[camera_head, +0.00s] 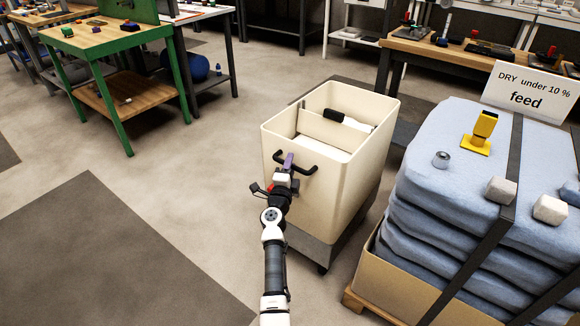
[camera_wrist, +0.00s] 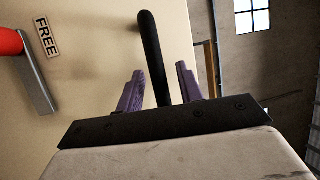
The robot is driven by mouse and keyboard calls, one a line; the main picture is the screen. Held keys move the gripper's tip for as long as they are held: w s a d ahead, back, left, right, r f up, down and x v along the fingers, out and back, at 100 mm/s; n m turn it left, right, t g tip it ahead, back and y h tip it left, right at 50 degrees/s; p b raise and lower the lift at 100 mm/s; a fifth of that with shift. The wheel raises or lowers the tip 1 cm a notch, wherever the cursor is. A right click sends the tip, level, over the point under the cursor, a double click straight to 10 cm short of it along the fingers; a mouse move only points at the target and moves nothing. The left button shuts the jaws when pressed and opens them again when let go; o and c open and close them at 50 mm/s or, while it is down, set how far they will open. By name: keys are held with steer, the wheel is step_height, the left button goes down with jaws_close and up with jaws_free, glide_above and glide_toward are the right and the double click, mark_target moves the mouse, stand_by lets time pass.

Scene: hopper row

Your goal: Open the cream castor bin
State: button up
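The cream castor bin (camera_head: 345,185) stands in the middle of the head view on a grey base with dark castors. Its top is uncovered and shows an inner panel and a pale surface inside. A black handle (camera_head: 309,168) sticks out from its near wall; in the wrist view the handle bar (camera_wrist: 151,45) runs up between my fingers. My gripper (camera_head: 288,165) is at this handle. In the wrist view my gripper (camera_wrist: 158,88) is open, one purple finger on each side of the bar, with gaps visible. A red-ended grey lever (camera_wrist: 35,85) sits beside a FREE label (camera_wrist: 46,37) on the bin wall.
A black-and-white tool (camera_head: 347,121) lies inside the bin. Stacked blue sacks (camera_head: 440,195) on a pallet stand close on the right, with a feed sign (camera_head: 528,92). A green-legged bench (camera_head: 110,38) is at the back left. The floor on the left is clear.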

jaws_close()
steer(key=s+a+p, duration=0.6)
steer(key=s+a, duration=0.2)
steer(key=s, duration=0.3)
steer(key=s+a+p, duration=0.6)
steer(key=s+a, duration=0.2)
steer(key=s, duration=0.3)
steer(key=shift+s+a, duration=0.15)
steer(key=shift+s, duration=0.15)
jaws_free()
